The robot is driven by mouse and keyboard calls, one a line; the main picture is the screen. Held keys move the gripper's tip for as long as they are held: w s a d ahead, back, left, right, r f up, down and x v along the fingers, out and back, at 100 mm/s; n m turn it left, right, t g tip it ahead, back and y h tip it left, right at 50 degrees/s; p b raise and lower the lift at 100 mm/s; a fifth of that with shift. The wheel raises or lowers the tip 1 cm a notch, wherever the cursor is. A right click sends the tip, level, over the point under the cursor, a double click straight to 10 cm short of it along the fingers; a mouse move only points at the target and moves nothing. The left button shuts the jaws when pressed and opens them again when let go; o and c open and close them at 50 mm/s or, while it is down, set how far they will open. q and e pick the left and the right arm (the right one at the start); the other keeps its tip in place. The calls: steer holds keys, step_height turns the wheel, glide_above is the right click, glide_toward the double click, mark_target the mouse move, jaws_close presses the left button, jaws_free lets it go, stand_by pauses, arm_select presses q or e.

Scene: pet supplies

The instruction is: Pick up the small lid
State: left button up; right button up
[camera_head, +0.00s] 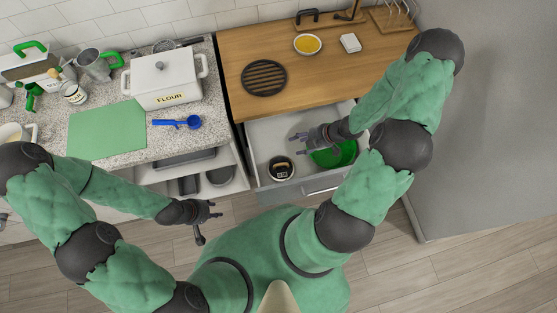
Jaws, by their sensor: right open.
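A small round black item with a pale patch and a dark handle-like part on top (281,168), which looks like the small lid, lies in the open drawer (262,137) at its left front. My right gripper (297,137) is open and empty, above the drawer, behind and a little right of the lid, apart from it. My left gripper (211,222) is open and empty in front of the left cabinet, left of the drawer and away from the lid.
A green bowl (346,153) is in the drawer's right side, partly hidden by my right arm. The wooden counter (320,75) above carries a black trivet (264,77) and a yellow-filled dish (307,44). A flour box (166,82) stands on the left counter.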

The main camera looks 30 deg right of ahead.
steer(key=b, duration=1.8)
glide_toward(283, 164)
steer(key=b+x, duration=0.2)
steer(key=x, duration=0.4)
steer(key=shift+w, duration=0.1)
steer(key=b+x, duration=0.2)
steer(key=x, duration=0.3)
steer(key=shift+w+b, duration=0.15)
steer(key=shift+b, duration=0.25)
jaws_close()
